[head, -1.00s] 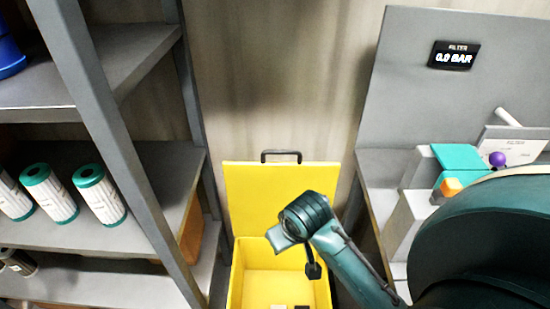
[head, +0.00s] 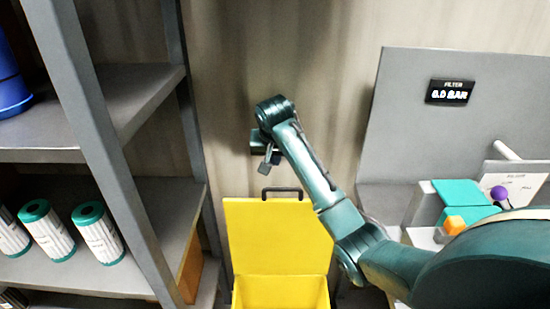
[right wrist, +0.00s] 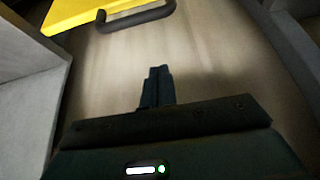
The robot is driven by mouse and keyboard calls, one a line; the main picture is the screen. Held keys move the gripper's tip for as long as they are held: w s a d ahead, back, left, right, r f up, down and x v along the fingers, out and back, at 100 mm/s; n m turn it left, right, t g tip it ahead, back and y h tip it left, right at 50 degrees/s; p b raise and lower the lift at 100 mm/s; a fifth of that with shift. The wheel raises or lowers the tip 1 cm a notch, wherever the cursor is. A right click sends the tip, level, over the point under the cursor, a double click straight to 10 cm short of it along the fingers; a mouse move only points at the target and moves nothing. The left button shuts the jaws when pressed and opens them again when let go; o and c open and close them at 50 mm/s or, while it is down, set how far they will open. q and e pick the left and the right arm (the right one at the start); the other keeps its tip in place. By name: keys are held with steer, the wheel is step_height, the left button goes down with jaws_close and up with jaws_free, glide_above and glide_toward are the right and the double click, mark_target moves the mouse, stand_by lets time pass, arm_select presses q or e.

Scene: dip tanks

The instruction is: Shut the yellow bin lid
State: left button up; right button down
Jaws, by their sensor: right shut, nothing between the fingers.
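The yellow bin (head: 280,292) stands on the floor between the shelf and the grey bench. Its yellow lid (head: 278,235) is open and stands upright at the back, with a dark handle (head: 282,190) on its top edge. My right gripper (head: 270,160) is in front of the wall, just above and left of the handle in the head view, apart from it. In the right wrist view its fingers (right wrist: 157,85) are shut and empty, with the handle (right wrist: 137,20) and the lid's edge (right wrist: 85,12) beyond them. My left gripper is not in view.
A grey shelf (head: 150,90) with several white, teal-capped cartridges (head: 98,235) stands on the left. On the right is a grey bench with an upright panel (head: 420,130), a filter display (head: 450,92), a teal block and an orange piece. The wall above the lid is bare.

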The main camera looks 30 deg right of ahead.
step_height(320, 180, down, 6)
steer(key=p, duration=0.1)
steer(key=shift+s+a+p, duration=0.3)
steer(key=shift+s+p, duration=0.05)
steer(key=shift+s, duration=0.1)
steer(key=shift+f, duration=0.1)
stand_by(0.3)
